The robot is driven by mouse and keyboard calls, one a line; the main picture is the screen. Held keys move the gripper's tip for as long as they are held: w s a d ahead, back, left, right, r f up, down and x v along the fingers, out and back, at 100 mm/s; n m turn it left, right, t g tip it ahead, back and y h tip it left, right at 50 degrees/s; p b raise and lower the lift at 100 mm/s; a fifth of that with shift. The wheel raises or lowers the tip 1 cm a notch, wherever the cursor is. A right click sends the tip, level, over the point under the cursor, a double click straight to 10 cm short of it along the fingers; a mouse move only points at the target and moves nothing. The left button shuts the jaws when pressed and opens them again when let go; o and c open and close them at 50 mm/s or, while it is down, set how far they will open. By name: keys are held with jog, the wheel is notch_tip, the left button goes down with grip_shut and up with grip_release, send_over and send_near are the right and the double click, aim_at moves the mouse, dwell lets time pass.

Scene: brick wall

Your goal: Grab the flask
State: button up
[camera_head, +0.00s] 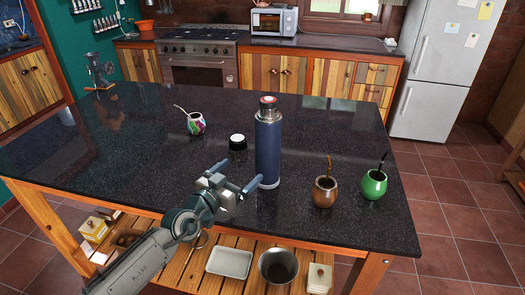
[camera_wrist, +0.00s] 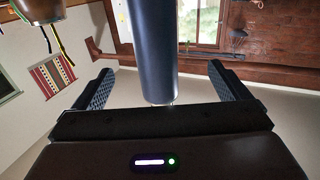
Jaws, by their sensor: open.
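The flask (camera_head: 268,150) is a tall dark blue cylinder with a silver and red top, standing upright on the dark countertop (camera_head: 120,165). My gripper (camera_head: 240,180) is at the flask's left, low and near its base, with its fingers apart and pointing towards it. In the wrist view the flask (camera_wrist: 153,50) shows as a dark column in the middle, and the open gripper (camera_wrist: 155,85) has one finger on each side of it. The flask appears to lie between the finger lines. I cannot tell whether either finger touches it.
A black and white cap (camera_head: 237,142) lies left of the flask. A brown mate cup (camera_head: 325,191) and a green one (camera_head: 374,184) stand to its right. A colourful cup (camera_head: 195,123) is further back left. The counter's left part is mostly clear.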

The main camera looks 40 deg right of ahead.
aim_at(261, 155)
jog(key=shift+g, duration=0.3)
jog(key=x, duration=0.2)
jog(key=p+x, duration=0.1)
jog(key=x, duration=0.4)
jog(key=shift+s+d+r+p, duration=0.15)
jog(key=shift+s+d+p, duration=0.05)
jog(key=shift+d+p, duration=0.2)
jog(key=shift+w+d, duration=0.15)
jog(key=shift+d, duration=0.2)
jog(key=shift+r+p+x, duration=0.15)
jog(key=shift+p+x, duration=0.45)
jog(key=shift+x, duration=0.35)
jog(key=shift+r+p+x, duration=0.15)
jog(key=shift+p+x, duration=0.4)
jog(key=shift+x, duration=1.15)
jog(key=shift+f, duration=0.15)
jog(key=c, duration=1.7)
jog(key=shift+c, duration=0.3)
